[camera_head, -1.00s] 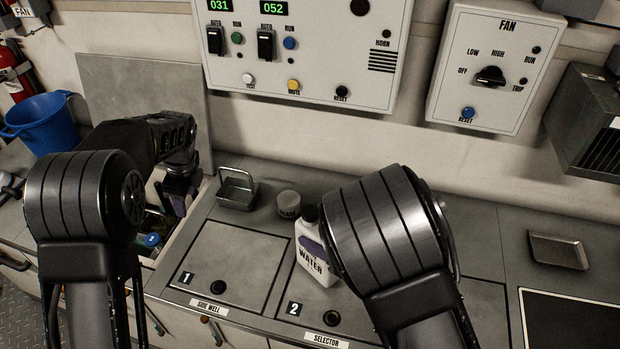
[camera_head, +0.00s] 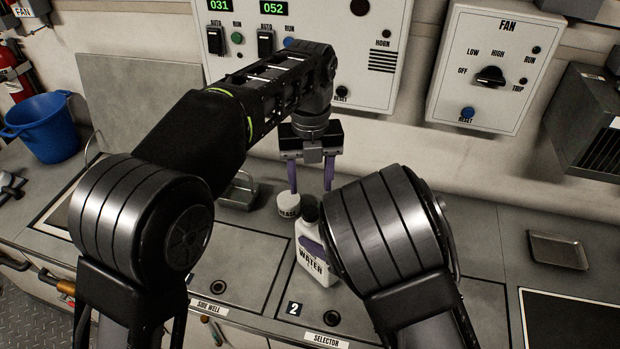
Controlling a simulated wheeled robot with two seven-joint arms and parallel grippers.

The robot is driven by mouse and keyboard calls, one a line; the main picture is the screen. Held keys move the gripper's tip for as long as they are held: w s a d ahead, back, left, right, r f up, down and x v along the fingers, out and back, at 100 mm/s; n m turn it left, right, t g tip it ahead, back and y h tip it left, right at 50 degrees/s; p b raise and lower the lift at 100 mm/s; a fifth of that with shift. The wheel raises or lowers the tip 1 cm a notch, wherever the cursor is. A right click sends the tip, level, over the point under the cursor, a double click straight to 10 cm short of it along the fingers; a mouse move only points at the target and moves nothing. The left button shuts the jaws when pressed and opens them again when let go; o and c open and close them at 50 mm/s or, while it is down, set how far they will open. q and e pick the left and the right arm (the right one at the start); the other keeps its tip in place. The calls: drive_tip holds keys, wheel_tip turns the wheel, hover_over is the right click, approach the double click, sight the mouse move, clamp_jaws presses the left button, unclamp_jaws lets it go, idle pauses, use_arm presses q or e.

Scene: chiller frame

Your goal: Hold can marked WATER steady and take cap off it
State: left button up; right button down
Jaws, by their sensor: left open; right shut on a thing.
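The can marked WATER (camera_head: 318,268) is white and stands upright on the counter near panel 2. Its dark cap (camera_head: 309,214) is on top. My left gripper (camera_head: 311,187) is open and empty, its purple fingers pointing down just above and behind the cap, apart from it. My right gripper (camera_head: 312,246) is mostly hidden behind my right arm; a purple finger part shows against the can's side, and it is shut on the can. The can's right side is hidden by that arm.
A small round tub with a partly readable label (camera_head: 289,204) stands close behind the can on the left. A shallow tray (camera_head: 557,250) lies at the right. A control panel (camera_head: 385,95) is on the wall behind.

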use_arm(q)
drive_tip(key=shift+f, duration=0.1)
drive_tip(key=shift+f, duration=3.95)
drive_tip(key=shift+c, duration=0.2)
clamp_jaws()
